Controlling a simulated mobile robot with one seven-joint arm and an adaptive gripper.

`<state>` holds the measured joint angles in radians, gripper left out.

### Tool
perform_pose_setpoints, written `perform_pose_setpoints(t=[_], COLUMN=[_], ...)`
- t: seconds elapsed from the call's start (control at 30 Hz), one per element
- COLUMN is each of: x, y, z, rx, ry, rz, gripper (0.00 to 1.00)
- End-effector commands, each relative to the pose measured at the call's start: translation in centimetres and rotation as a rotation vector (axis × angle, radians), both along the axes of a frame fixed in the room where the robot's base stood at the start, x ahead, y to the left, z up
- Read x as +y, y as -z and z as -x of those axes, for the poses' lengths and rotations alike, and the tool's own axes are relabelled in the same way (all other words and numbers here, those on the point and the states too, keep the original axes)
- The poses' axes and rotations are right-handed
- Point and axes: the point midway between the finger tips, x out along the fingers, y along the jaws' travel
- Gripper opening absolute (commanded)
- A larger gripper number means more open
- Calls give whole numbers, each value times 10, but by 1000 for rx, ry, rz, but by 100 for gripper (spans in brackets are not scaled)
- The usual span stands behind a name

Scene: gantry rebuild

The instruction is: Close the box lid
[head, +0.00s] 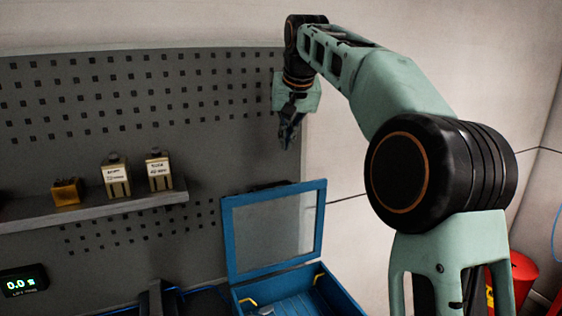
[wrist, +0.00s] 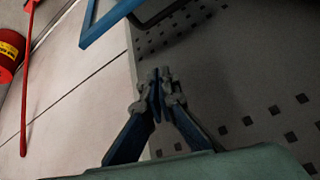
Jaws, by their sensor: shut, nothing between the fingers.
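The blue box (head: 337,294) stands at the bottom middle of the head view, cut off by the lower edge. Its lid (head: 228,240), a blue frame around a clear grey panel, stands raised near upright at the back. A light object and yellow clips show inside the box. My gripper (head: 287,146) is shut and empty, pointing down above the lid and apart from it. In the wrist view, my gripper (wrist: 160,72) has its fingertips together, and a corner of the blue lid frame (wrist: 106,22) shows at the top.
A grey perforated board (head: 120,100) fills the back left. A shelf (head: 100,207) on it carries a small orange block (head: 67,192) and two labelled tan blocks (head: 116,180). A small display (head: 24,281) is at lower left. A red cylinder (head: 515,278) stands at right.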

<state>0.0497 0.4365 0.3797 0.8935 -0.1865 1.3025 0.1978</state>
Motion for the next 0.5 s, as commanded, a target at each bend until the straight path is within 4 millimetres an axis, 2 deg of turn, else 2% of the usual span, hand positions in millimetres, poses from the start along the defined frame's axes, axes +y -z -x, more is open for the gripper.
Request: perform_pose_setpoints(t=[0.17, 0.37, 0.5], x=[-10, -6, -3], y=[5, 35, 61], z=[-5, -21, -36], rx=[9, 12, 11], ry=[-1, -3, -3], rz=[20, 18, 18], gripper=[0, 0, 0])
